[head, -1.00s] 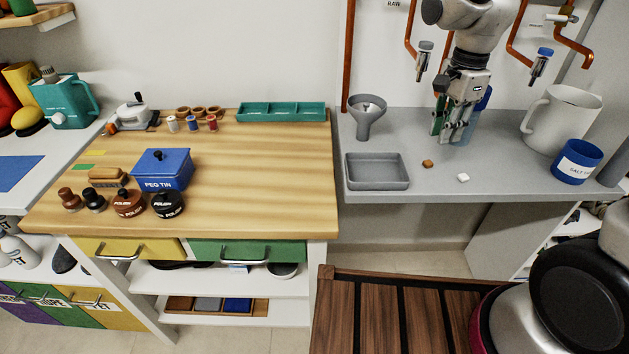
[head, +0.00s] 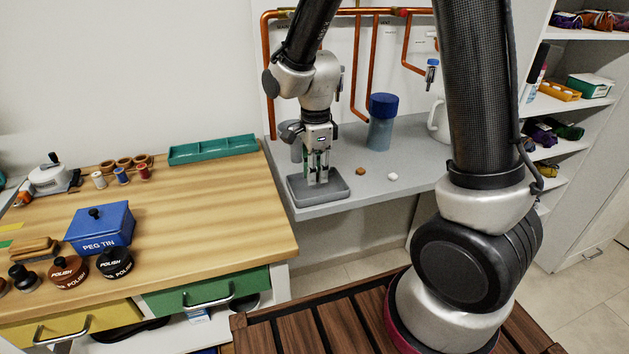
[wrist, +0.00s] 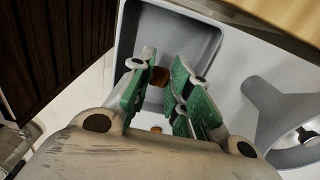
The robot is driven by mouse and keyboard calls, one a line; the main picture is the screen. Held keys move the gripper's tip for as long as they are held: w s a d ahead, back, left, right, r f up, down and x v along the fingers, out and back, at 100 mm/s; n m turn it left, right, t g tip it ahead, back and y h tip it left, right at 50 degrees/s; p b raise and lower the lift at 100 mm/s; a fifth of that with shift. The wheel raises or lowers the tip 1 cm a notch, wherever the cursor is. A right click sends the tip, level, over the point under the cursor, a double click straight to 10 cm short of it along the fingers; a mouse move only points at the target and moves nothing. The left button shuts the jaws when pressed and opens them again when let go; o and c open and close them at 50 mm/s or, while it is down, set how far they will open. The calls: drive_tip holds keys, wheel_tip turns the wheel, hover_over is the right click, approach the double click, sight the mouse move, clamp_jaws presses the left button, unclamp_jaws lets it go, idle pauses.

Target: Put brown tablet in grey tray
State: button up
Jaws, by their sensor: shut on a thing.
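My gripper (head: 318,181) points down over the grey tray (head: 325,199), with its fingertips inside the tray's outline. In the wrist view the green-sided fingers (wrist: 160,78) are closed on a small brown tablet (wrist: 161,75), with the tray floor (wrist: 190,35) behind it. I cannot tell if the tablet touches the floor. In the head view the held tablet is hidden by the fingers. Another brown piece (head: 361,171) lies on the grey counter right of the tray; it also shows in the wrist view (wrist: 156,129).
A white piece (head: 392,176) lies near the loose brown one. A blue-lidded jar (head: 381,122) stands behind them. A grey funnel (wrist: 285,115) stands close beside the tray, partly behind my gripper in the head view. The wooden bench (head: 220,210) adjoins at left.

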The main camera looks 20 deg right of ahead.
drive_tip(key=shift+f, duration=1.4)
drive_tip(key=o, duration=0.7)
drive_tip(key=shift+f, duration=0.1)
